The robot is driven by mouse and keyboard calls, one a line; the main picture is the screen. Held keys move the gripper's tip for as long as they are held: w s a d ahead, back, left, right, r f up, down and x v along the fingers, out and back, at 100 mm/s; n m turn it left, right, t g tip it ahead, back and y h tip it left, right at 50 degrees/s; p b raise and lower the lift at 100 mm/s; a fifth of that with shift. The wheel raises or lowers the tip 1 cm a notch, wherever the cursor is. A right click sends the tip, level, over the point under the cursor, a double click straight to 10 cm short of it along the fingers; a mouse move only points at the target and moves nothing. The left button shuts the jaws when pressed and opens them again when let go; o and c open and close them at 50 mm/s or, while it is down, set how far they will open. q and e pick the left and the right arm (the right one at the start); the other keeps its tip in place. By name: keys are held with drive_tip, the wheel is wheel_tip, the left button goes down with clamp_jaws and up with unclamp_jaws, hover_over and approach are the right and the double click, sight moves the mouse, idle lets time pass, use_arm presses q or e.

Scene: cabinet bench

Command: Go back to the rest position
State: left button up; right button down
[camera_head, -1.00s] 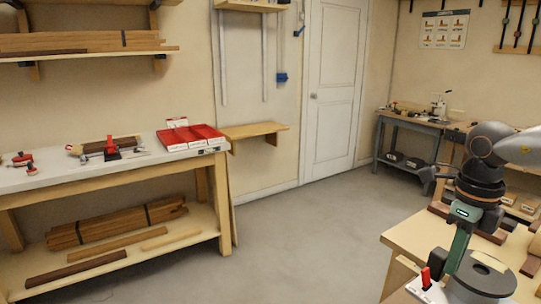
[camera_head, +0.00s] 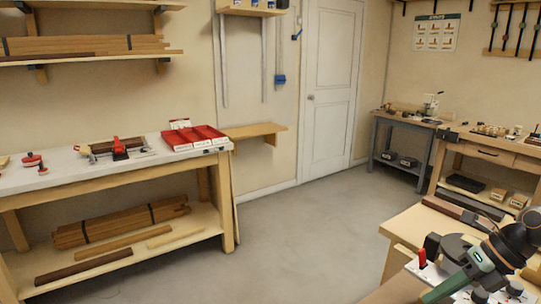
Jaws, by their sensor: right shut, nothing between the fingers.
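My right gripper (camera_head: 442,290) is at the lower right corner, on the end of my dark and green right wrist. It points down and left, over the near wooden bench (camera_head: 405,236). Its fingers are shut with nothing between them, and the tips are close to the picture's lower edge. It overlaps a dark round thing (camera_head: 455,246) and a red upright piece (camera_head: 422,258) on that bench; whether it touches them I cannot tell. My left gripper is not in view.
A long workbench (camera_head: 60,178) stands at the left with red bins (camera_head: 195,136) and clamps on top and timber below. Grey floor (camera_head: 290,240) lies open in the middle. A white door (camera_head: 328,95), a grey table (camera_head: 402,155) and a drawer bench (camera_head: 490,155) are behind.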

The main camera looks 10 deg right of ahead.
drive_tip(key=s+a+f+m+t+h+p, duration=0.1)
drive_tip(key=s+f+m+t, duration=0.3)
drive_tip(key=f+m, duration=0.65)
drive_tip(key=s+a+f+m+t+h+p, duration=0.1)
drive_tip(key=s+f+m+t+p, duration=0.1)
drive_tip(key=f+m+t, duration=0.65)
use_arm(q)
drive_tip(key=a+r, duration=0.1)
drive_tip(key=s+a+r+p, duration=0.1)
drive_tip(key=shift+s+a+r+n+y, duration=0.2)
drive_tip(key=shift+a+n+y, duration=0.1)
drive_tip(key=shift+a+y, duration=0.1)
use_arm(e)
drive_tip(key=s+a+f+m+g+h, duration=0.1)
drive_tip(key=s+a+f+m+g, duration=0.2)
drive_tip(key=a+m, duration=0.4)
drive_tip(key=s+a+f+m+g+h, duration=0.1)
drive_tip(key=s+a+f+m+g, duration=0.2)
drive_tip(key=s+a+f+m, duration=0.2)
drive_tip(key=s+a+m, duration=0.1)
drive_tip(key=a+m, duration=0.2)
drive_tip(key=a, duration=0.2)
drive_tip(key=shift+f+m, duration=0.25)
drive_tip(key=shift+m, duration=0.05)
drive_tip(key=shift+s, duration=0.1)
